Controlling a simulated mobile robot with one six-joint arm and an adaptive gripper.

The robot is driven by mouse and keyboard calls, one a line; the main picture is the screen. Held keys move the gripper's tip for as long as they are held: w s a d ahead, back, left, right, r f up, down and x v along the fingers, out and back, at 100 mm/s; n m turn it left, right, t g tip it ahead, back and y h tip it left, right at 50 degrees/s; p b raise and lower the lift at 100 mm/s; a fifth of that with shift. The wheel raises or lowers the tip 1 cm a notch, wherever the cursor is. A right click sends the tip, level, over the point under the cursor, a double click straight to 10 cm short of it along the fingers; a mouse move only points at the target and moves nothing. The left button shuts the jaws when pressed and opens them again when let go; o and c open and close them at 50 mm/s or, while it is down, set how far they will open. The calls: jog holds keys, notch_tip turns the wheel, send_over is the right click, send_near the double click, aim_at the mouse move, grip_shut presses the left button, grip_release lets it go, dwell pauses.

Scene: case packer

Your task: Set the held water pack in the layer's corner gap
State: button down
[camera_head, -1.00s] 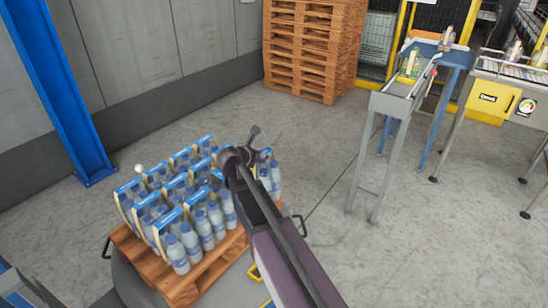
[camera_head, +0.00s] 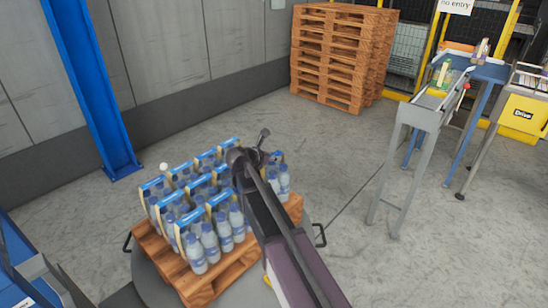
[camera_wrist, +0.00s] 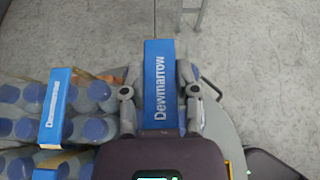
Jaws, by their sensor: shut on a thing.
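The held water pack (camera_wrist: 159,90) shows in the wrist view as a blue band lettered Dewmarrow. My gripper (camera_wrist: 161,72) is shut on it, a finger on either side. In the head view the held pack (camera_head: 283,180) is at the pallet's right side, partly hidden by my wrist and arm. The layer of water packs (camera_head: 208,235) stands upright on the wooden pallet (camera_head: 232,274). In the wrist view a neighbouring pack (camera_wrist: 54,108) lies to the left of the held one. The held pack's underside is hidden, so I cannot tell whether it touches the pallet.
A tall stack of empty pallets (camera_head: 340,58) stands at the back. A blue post (camera_head: 92,90) rises at the left. A grey conveyor (camera_head: 425,112) stands on the right. The floor between pallet and conveyor is clear.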

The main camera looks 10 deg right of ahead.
aim_at(272, 163)
jog(key=shift+w+a, duration=0.5)
jog(key=shift+s+f+b, duration=0.15)
jog(key=shift+f+b, duration=0.2)
jog(key=shift+b, duration=0.05)
jog(key=shift+d+f+b, duration=0.1)
jog(key=shift+f+b, duration=1.35)
jog(key=shift+c, duration=1.8)
grip_release()
jog(key=p+v, duration=0.4)
jog(key=v, duration=0.6)
jog(key=shift+s+r+p, duration=0.1)
jog(key=shift+r+p, duration=0.15)
jog(key=shift+p, duration=0.1)
jog(key=shift+p+v, duration=0.3)
jog(key=shift+v, duration=0.6)
